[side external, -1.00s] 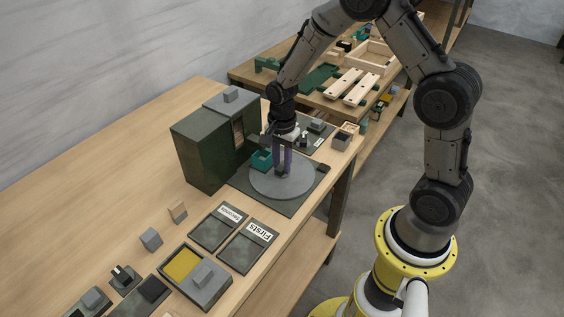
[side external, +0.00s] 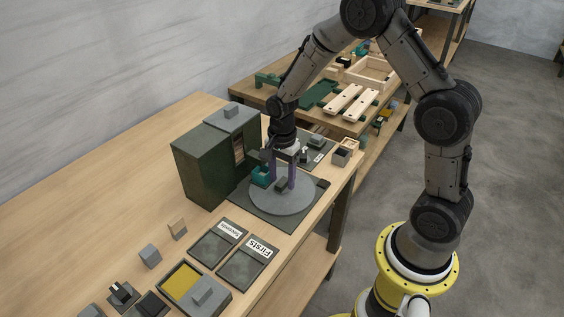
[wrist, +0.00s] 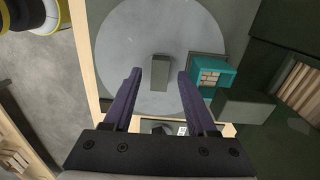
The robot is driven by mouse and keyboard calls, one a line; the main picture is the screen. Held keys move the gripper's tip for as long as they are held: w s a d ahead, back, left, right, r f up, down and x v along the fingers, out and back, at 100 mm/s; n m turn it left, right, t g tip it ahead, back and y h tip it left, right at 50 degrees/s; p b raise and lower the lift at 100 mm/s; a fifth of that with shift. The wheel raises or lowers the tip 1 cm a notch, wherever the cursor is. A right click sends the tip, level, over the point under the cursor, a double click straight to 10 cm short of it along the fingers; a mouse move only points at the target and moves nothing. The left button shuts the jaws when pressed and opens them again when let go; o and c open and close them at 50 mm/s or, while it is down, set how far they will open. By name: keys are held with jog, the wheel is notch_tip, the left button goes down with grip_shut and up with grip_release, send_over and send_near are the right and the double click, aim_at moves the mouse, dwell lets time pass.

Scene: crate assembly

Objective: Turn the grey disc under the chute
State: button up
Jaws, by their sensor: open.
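The grey disc (side external: 283,200) lies flat on a dark mat beside the green chute housing (side external: 204,168); it also shows in the wrist view (wrist: 122,48). A small dark grey block handle (wrist: 159,73) stands on the disc. My gripper (side external: 281,186) points down over the disc with its purple fingers apart. In the wrist view my gripper (wrist: 160,74) has one fingertip on each side of the handle, with a visible gap on both sides. A teal holder (wrist: 212,72) with a small brick-patterned piece in it sits at the disc's edge, by the chute.
Two dark trays labelled Seconds (side external: 217,243) and Firsts (side external: 247,263) lie in front of the disc. A box with a yellow inside (side external: 180,282) and small grey blocks stand nearer. A small wooden box (side external: 345,152) stands at the table's right edge. The left tabletop is clear.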

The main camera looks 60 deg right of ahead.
notch_tip(320, 180, up, 13)
jog(key=shift+r, duration=0.2)
dwell(0.4)
notch_tip(320, 180, up, 6)
jog(key=t, duration=0.2)
send_over(282, 182)
jog(key=s+a, duration=0.1)
jog(key=s+a+r+n+t, duration=0.2)
jog(key=s+a+r+n, duration=0.15)
jog(key=s+r, duration=0.35)
jog(key=s+f+n+t, duration=0.1)
jog(key=s+f+n, duration=0.2)
jog(key=s+n, duration=1)
jog(key=shift+a+f+n+t, duration=0.2)
jog(key=shift+n+t, duration=0.1)
jog(key=shift+n, duration=0.25)
